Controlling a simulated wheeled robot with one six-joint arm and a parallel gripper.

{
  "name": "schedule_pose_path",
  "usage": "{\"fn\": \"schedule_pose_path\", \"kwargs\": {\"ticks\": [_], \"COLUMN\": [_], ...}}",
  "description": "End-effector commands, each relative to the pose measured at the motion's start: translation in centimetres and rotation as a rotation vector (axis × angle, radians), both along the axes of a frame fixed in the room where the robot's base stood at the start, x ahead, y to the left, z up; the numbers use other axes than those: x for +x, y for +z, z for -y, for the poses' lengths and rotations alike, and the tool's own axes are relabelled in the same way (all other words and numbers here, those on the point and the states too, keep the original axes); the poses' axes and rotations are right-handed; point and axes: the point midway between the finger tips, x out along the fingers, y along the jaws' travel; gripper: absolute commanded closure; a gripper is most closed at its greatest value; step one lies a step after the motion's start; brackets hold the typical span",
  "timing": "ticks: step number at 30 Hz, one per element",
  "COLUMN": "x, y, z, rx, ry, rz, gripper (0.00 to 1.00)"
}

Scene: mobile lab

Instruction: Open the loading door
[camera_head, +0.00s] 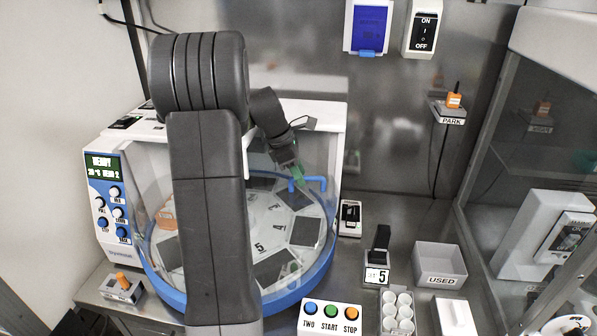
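The white machine (325,117) stands at the back left, with a round carousel with a blue rim (318,268) at its front. A clear curved panel, which looks like the loading door (330,215), covers the carousel front; I cannot tell how far it is open. A blue handle (316,183) is at its upper right. My gripper (297,176) is at the left end of this handle, with greenish fingertips close to it or touching it. The tips are too small to tell whether they are open or shut. My arm hides the middle of the machine and carousel.
A control box with TWO, START and STOP buttons (330,318) is at the front. To the right are a small stand marked 5 (376,276), a rack of white caps (397,311) and a USED bin (441,262). A glass-fronted cabinet (545,170) stands at the far right.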

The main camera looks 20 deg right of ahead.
Motion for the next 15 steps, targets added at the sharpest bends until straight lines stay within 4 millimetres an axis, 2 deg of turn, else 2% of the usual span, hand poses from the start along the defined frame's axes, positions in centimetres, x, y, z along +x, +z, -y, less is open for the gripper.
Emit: {"fn": "schedule_pose_path", "kwargs": {"ticks": [3,9,15], "x": [0.02,0.02,0.01], "y": [-0.01,0.01,0.03], "z": [-0.01,-0.02,-0.02], "rx": [0.000,0.000,0.000], "ry": [0.000,0.001,0.000], "rz": [0.000,0.000,0.000], "gripper": [0.64,1.00,1.00]}}
